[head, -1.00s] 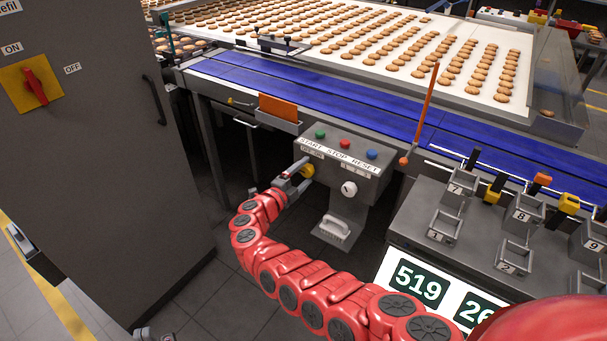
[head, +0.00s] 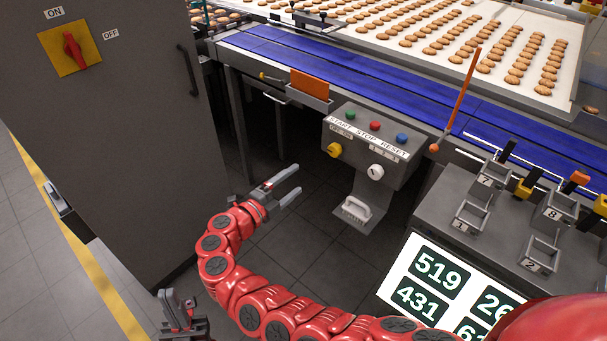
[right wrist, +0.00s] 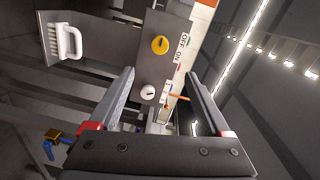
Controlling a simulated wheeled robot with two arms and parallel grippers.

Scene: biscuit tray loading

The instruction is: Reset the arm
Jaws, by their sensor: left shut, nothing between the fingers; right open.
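My right gripper (head: 296,180), on the red arm, is open and empty in the head view. It hangs in free air to the left of the grey control box (head: 345,165), apart from it. The box has green, red and blue buttons, a yellow knob (head: 334,150) and a white knob (head: 376,172). In the right wrist view, the open fingers (right wrist: 160,85) have nothing held between them; the yellow knob (right wrist: 160,45) and white knob (right wrist: 148,93) lie beyond. My left gripper (head: 174,297) is shut and empty at the bottom left of the head view.
A dark cabinet (head: 120,150) with a red switch stands at left. A blue conveyor (head: 400,95) and biscuit belt run behind. Numbered holders and a display (head: 400,270) are at right. Floor between cabinet and box is clear.

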